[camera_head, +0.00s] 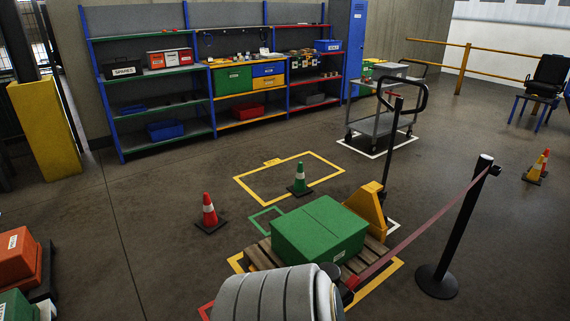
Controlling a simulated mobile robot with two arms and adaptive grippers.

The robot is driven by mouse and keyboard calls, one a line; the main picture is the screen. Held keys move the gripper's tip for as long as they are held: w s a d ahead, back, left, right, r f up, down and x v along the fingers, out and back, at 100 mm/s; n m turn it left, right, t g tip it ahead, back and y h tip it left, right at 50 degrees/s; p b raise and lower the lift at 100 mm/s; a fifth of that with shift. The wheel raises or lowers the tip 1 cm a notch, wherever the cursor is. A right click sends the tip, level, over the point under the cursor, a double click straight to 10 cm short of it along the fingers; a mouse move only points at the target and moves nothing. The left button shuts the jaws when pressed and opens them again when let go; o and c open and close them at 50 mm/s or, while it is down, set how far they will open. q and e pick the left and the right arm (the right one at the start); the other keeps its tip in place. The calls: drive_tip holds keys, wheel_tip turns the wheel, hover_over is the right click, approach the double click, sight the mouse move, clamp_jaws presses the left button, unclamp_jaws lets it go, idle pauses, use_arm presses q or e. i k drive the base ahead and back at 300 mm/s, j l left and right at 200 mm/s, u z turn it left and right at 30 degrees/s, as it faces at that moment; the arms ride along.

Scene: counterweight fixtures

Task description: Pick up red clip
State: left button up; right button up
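A small red piece (352,283), which looks like the red clip, is at the near end of a faded pink barrier belt (425,225). The belt runs down from the top of a black post (465,220) on the right. The red piece is beside a dark object that is partly hidden behind a large grey ringed part at the bottom centre. The ringed part looks like one of my arm links. No gripper fingers show, so I cannot tell where either gripper is relative to the red piece.
A green crate (318,230) sits on a wooden pallet (258,256) on a yellow pallet jack (367,208). A red cone (209,213) and green cone (300,181) stand beyond it. A grey trolley (380,124) and shelves (160,103) are farther back. Open floor lies left of centre.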

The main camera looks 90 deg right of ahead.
sight(354, 280)
drive_tip(key=i+l+z, duration=0.15)
drive_tip(key=z, duration=0.35)
drive_tip(key=i+z, duration=0.6)
drive_tip(key=z, duration=0.35)
drive_tip(key=i+j+z, duration=0.25)
drive_tip(key=z, duration=0.25)
drive_tip(key=i+j+z, duration=0.2)
drive_tip(key=z, duration=0.3)
drive_tip(key=i+z, duration=0.15)
drive_tip(key=z, duration=0.35)
drive_tip(key=i+j+z, duration=0.15)
drive_tip(key=z, duration=0.3)
drive_tip(key=i+j+z, duration=0.15)
drive_tip(key=z, duration=0.35)
drive_tip(key=i+j+z, duration=0.1)
drive_tip(key=z, duration=0.35)
drive_tip(key=j+z, duration=0.3)
drive_tip(key=z, duration=0.2)
drive_tip(key=j+z, duration=0.25)
drive_tip(key=z, duration=0.2)
